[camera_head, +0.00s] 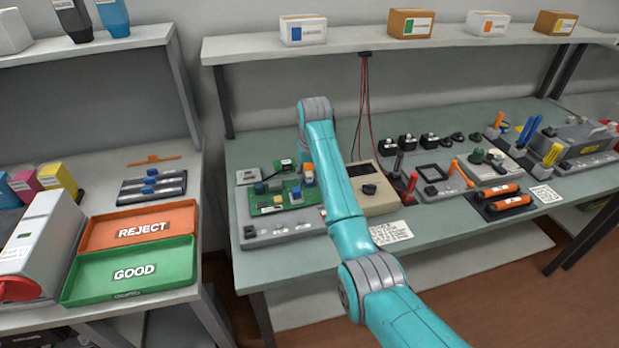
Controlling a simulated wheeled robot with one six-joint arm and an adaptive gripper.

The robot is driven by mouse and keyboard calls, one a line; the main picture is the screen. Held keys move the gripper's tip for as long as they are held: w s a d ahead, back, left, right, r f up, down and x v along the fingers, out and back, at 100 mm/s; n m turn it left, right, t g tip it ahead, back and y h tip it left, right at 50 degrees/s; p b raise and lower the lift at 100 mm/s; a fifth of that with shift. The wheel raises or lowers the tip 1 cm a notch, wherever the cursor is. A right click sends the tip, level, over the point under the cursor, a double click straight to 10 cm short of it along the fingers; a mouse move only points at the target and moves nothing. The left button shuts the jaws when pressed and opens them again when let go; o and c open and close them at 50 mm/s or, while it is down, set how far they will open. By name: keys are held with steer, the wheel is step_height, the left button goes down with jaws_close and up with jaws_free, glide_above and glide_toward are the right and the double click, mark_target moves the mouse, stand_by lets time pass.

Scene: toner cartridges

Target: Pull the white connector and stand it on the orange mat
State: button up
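I cannot make out a white connector for certain. Small blue, white and orange parts stand on a green circuit board (268,209), which sits on a grey fixture (290,232) at the left of the long bench. My teal arm crosses in front of the board's right side and hides part of that area. My gripper is not visible; the arm's upper end rises above the bench near the board. I see no plain orange mat. The nearest match is an orange tray marked REJECT (172,216) on the left bench, with nothing in it.
A green GOOD tray (130,290) lies in front of the orange one. A beige meter (372,205) with red cables stands right of the board. Black connectors, tools and orange cylinders (508,203) crowd the right side. A shelf (330,50) with boxes hangs above the bench.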

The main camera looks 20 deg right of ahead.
jaws_close()
steer(key=shift+r, duration=1)
stand_by(0.9)
